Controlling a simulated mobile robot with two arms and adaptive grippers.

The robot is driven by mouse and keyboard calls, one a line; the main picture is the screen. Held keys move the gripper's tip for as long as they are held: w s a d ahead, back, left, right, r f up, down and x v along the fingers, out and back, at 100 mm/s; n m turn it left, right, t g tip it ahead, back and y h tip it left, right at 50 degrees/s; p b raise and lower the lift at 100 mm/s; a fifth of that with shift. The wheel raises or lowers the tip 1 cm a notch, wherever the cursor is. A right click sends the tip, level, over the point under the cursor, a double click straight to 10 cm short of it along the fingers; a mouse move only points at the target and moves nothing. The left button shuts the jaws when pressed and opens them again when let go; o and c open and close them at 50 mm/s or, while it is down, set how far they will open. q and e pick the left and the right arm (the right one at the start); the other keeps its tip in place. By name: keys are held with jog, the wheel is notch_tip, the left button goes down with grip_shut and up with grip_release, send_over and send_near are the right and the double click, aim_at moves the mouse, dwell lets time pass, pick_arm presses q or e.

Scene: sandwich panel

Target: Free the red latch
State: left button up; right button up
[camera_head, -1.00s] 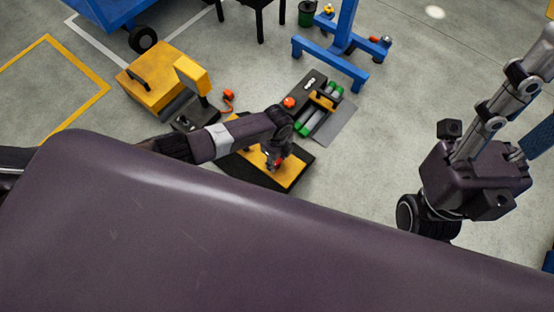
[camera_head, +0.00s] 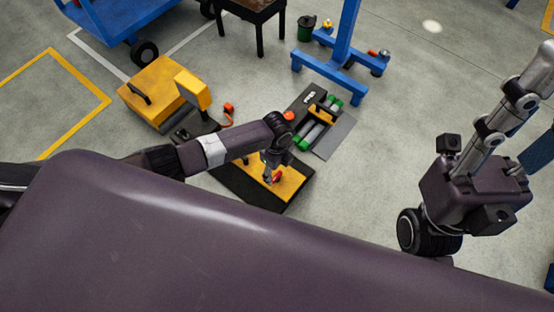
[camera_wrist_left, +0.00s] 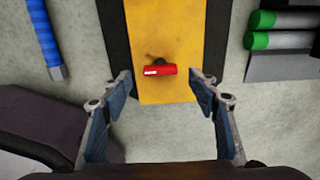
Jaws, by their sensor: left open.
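The red latch (camera_wrist_left: 160,70) lies crosswise on a yellow panel (camera_wrist_left: 160,30) with black borders in the left wrist view. A small dark mount shows at its far side. In the head view the red latch (camera_head: 277,177) is small, on the yellow panel (camera_head: 291,182), partly beside my wrist. My left gripper (camera_wrist_left: 161,80) is open, its fingers spread wide on either side of the panel with the latch between and a little beyond them. It holds nothing. In the head view my left gripper (camera_head: 268,177) is above the panel. My right gripper does not show.
A black tray with green-ended cylinders (camera_head: 312,135) lies beyond the panel. A yellow machine (camera_head: 160,90) stands to the left, a blue stand (camera_head: 340,65) at the back.

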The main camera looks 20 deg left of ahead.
aim_at(277, 176)
pick_arm(q)
notch_tip(277, 176, up, 9)
jog(key=shift+f, duration=0.2)
dwell(0.6)
